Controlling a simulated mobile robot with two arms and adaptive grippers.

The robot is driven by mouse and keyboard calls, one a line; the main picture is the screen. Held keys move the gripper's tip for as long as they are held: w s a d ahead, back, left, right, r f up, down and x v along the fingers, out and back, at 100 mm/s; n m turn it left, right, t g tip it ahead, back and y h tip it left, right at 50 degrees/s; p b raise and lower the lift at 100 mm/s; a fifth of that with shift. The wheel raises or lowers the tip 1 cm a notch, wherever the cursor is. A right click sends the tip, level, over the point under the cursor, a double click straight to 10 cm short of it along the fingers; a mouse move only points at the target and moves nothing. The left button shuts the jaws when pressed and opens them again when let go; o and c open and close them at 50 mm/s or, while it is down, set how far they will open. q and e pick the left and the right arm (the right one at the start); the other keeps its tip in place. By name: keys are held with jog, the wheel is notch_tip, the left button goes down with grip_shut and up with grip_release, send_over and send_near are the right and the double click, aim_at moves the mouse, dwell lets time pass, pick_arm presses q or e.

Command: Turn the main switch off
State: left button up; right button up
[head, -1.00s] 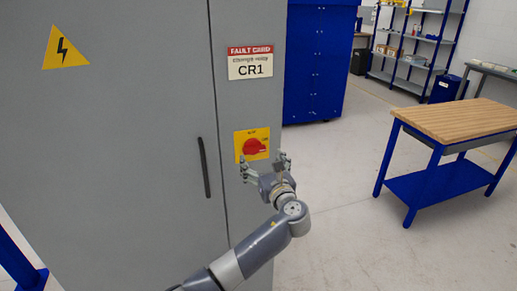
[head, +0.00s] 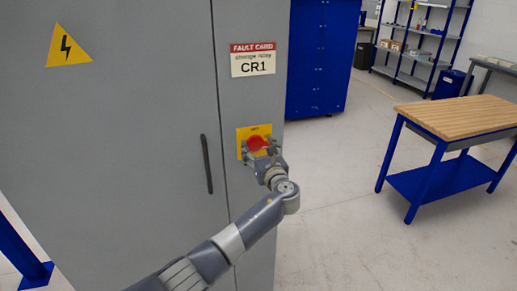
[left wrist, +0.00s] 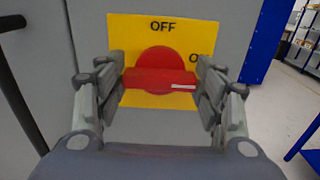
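The main switch is a round red knob with a bar handle (left wrist: 160,78) on a yellow plate (left wrist: 125,35) marked OFF at the top. A partly hidden label stands at the plate's right. The handle lies level, its white mark to the right. In the head view the red knob (head: 258,142) is partly covered by my left gripper (head: 258,151). In the left wrist view the left gripper's fingers (left wrist: 160,85) are spread wide, one at each end of the handle; whether they touch it I cannot tell. My right gripper is not in view.
The switch is on a grey cabinet (head: 140,120) with a black door handle (head: 206,164) to its left and a CR1 fault card (head: 253,60) above. A wood-topped blue table (head: 455,117) stands to the right, with open floor between.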

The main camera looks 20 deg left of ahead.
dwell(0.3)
pick_arm(q)
jog(key=shift+f+n+b, duration=0.1)
jog(key=shift+n+b, duration=0.35)
jog(key=shift+n, duration=0.05)
jog(key=n+b, duration=0.2)
jog(key=n, duration=0.1)
jog(key=shift+f+b, duration=0.15)
jog(key=shift+b, duration=0.15)
jog(key=n+b, duration=0.3)
jog(key=shift+n, duration=0.3)
jog(key=n+b, duration=0.6)
jog(key=shift+s+a+f, duration=0.1)
jog(key=shift+a+f, duration=0.05)
jog(key=shift+n+b, duration=1.85)
jog(key=shift+n, duration=0.35)
jog(key=o, duration=1.1)
jog(key=shift+c, duration=0.2)
